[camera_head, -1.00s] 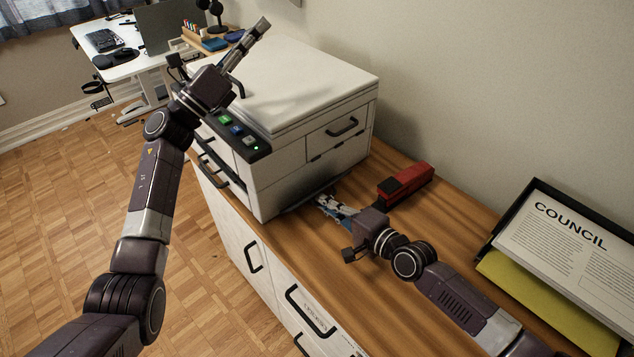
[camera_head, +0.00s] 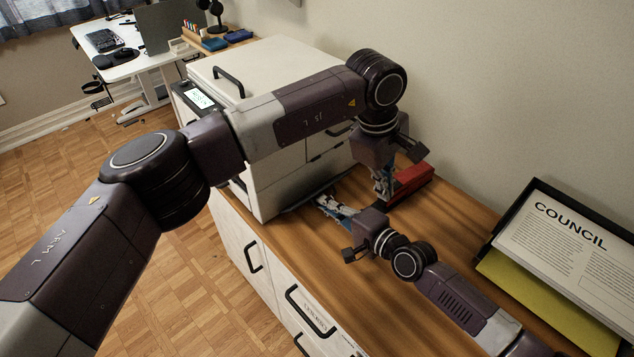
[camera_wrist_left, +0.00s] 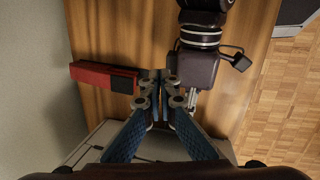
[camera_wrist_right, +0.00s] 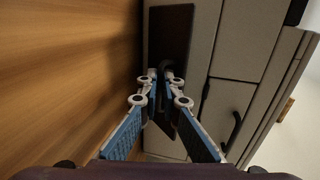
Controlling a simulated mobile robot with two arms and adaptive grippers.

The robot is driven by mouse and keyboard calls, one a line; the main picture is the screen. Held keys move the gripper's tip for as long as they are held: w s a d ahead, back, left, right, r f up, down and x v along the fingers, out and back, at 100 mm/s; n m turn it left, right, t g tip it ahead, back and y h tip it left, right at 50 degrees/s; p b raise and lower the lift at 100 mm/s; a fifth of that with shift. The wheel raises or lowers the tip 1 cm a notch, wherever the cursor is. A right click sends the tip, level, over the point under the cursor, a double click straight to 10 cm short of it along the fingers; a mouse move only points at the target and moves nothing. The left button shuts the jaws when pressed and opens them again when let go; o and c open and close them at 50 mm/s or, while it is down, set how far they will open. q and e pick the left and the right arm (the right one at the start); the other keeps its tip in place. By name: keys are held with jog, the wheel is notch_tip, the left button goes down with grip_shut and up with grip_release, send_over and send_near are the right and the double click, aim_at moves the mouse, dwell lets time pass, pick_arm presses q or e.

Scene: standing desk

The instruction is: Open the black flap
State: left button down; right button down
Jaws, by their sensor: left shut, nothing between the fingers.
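The black flap (camera_wrist_right: 172,25) shows in the right wrist view as a dark panel low on the printer's pale side. A small dark hooked handle (camera_wrist_right: 167,68) shows at its end. My right gripper (camera_wrist_right: 162,76) has its fingertips at this handle; I cannot tell whether they grip it. In the head view my right gripper (camera_head: 322,200) is low beside the white printer (camera_head: 265,185), and the flap is not clearly seen. My left gripper (camera_head: 383,192) is shut and empty, pointing down by the red stapler-like object (camera_head: 411,180). It also shows in the left wrist view (camera_wrist_left: 155,76).
The printer and the red object stand on a wooden counter top (camera_head: 440,225). A black tray (camera_head: 535,186) with a "COUNCIL" sheet and a yellow folder (camera_head: 545,305) is at the right. Cabinet drawers are below. My left arm crosses in front of the printer, close to my right gripper.

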aim_at(317, 191)
pick_arm(q)
jog(key=w+a+r+m+t+y, duration=0.1)
jog(key=w+a+t+y, duration=0.4)
jog(key=a, duration=0.5)
pick_arm(e)
jog(key=shift+a+f, duration=0.15)
pick_arm(q)
jog(key=shift+g+y, duration=0.4)
jog(key=shift+g, duration=0.2)
jog(key=x, duration=0.7)
jog(key=w+x, duration=0.1)
jog(key=x, duration=0.2)
jog(key=shift+w+a+r, duration=0.1)
